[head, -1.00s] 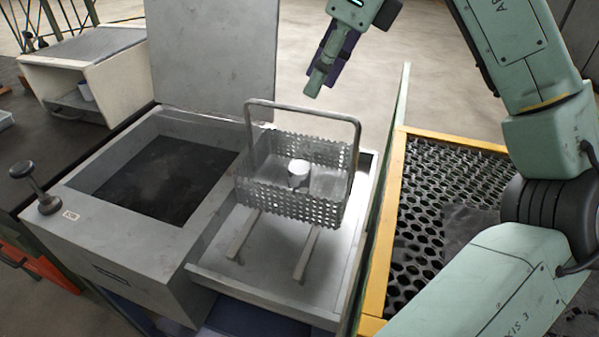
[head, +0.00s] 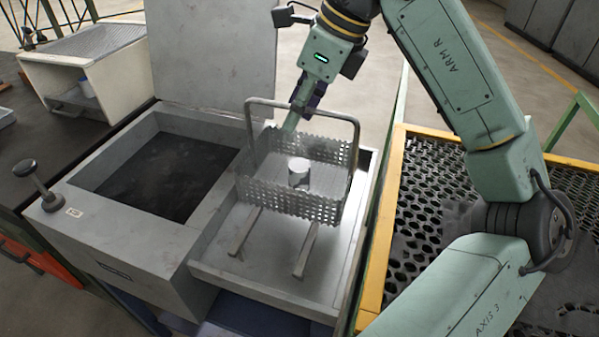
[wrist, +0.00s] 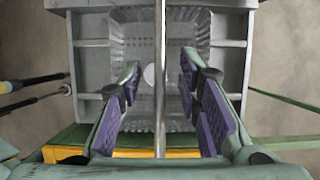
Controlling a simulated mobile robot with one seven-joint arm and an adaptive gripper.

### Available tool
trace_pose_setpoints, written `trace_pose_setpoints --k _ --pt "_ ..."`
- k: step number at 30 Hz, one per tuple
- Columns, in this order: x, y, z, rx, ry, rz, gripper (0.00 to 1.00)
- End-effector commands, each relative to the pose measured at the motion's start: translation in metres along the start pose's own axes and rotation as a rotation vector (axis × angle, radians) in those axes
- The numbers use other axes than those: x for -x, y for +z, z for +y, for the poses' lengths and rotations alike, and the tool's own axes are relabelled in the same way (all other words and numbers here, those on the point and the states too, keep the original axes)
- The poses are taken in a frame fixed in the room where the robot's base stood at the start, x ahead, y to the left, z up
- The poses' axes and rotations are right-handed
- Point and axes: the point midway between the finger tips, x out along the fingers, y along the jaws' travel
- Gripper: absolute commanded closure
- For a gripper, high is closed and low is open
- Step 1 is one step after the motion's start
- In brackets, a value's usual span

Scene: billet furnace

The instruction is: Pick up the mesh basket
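The mesh basket (head: 262,193) is a perforated metal box with a tall hoop handle (head: 300,108). It stands upright on two rails in a shallow metal tray, with a small pale cylinder (head: 299,170) inside. My gripper (head: 293,122) is at the height of the handle's top bar, over the basket. In the wrist view, my gripper (wrist: 160,100) is open, with purple-padded fingers on either side of the handle bar (wrist: 160,60) and a gap on both sides. The basket (wrist: 203,60) lies below, partly hidden by the fingers.
An open tank with dark contents (head: 160,177) adjoins the tray (head: 270,285) on the left, its raised lid (head: 212,60) behind. A yellow-framed perforated grate (head: 425,225) lies to the right. A knobbed lever (head: 38,185) stands at the tank's left corner.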

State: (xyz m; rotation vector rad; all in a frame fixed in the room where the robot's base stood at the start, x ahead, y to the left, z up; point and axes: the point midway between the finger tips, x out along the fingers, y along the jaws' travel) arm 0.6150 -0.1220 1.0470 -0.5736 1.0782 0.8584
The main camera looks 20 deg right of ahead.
Motion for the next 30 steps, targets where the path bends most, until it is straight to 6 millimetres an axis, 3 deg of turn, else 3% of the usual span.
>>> trace_pose_setpoints --k 20,30 --pt "-0.0042 -0.0019 -0.0001 0.000 0.000 0.000 0.69" --pt "-0.0042 -0.0019 -0.0001 0.000 0.000 0.000 0.91"
